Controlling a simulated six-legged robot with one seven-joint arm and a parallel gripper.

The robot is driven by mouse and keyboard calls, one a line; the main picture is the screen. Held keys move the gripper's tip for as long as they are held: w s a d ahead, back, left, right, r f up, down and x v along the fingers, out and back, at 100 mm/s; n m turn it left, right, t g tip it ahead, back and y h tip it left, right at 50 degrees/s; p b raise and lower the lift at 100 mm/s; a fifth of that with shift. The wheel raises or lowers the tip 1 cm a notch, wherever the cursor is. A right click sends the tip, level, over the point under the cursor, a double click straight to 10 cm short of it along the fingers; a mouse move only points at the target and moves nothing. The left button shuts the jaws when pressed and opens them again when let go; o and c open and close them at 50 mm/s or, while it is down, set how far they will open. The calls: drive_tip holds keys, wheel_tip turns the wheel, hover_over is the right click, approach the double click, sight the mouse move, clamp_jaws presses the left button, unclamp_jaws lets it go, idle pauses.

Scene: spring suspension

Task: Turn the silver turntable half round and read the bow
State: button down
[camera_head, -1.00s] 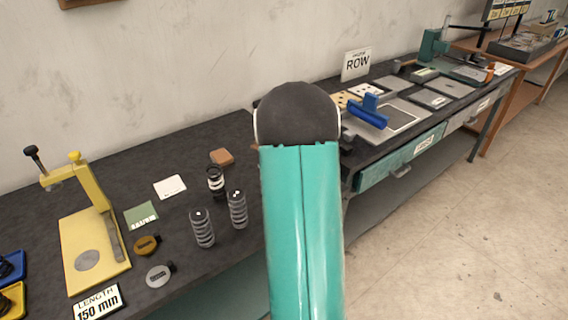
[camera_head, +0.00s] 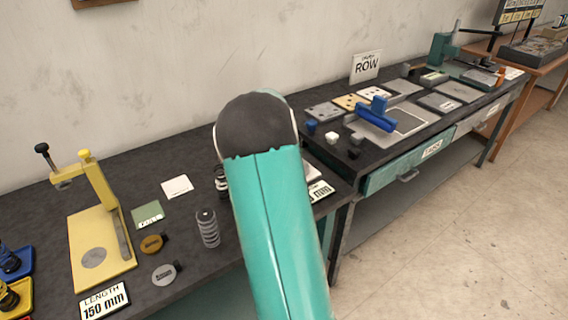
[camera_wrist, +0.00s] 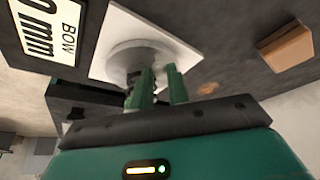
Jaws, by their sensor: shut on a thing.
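The silver turntable (camera_wrist: 140,56) is a pale round disc on a square white plate in the wrist view. My gripper (camera_wrist: 163,78) reaches over its near edge with two green fingers close together. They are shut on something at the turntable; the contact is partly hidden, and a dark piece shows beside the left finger. In the head view my arm hides the turntable and gripper; a card ending in "mm" (camera_head: 320,190) shows right of the arm.
A brown block (camera_wrist: 287,48) lies right of the plate. In the head view a dark coil spring (camera_head: 208,228) and a yellow gauge stand (camera_head: 103,215) stand on the left bench. A gap separates the benches.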

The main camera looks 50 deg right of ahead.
drive_tip(key=shift+w+d+m+g+h, duration=0.2)
drive_tip(key=shift+w+m+g, duration=0.35)
drive_tip(key=shift+m, duration=0.65)
drive_tip(key=shift+w+d+m+g+h, duration=0.15)
drive_tip(key=shift+w+m+g, duration=0.35)
drive_tip(key=shift+m, duration=0.7)
drive_tip(key=shift+w+d+m+g, duration=0.3)
drive_tip(key=shift+w+m+g, duration=0.1)
drive_tip(key=shift+m, duration=0.65)
drive_tip(key=shift+w+d+m+g, duration=0.3)
drive_tip(key=shift+w+m, duration=0.1)
drive_tip(key=shift+m, duration=0.65)
drive_tip(key=shift+w+d+m+g, duration=0.2)
drive_tip(key=shift+d+m+g, duration=0.15)
drive_tip(key=shift+m, duration=0.5)
drive_tip(key=shift+w+d+m+g, duration=0.2)
drive_tip(key=shift+d+m+g, duration=0.1)
drive_tip(key=shift+m, duration=0.55)
drive_tip(key=shift+w+d+m+g+y, duration=0.1)
drive_tip(key=shift+d+m+g+y, duration=0.2)
drive_tip(key=shift+m, duration=0.4)
drive_tip(key=shift+w+d+m+g+y, duration=0.1)
drive_tip(key=shift+d+m+y, duration=0.25)
drive_tip(key=shift+m, duration=0.35)
drive_tip(key=shift+d+m, duration=0.1)
drive_tip(key=shift+m, duration=0.3)
drive_tip(key=c, duration=1.6)
unclamp_jaws()
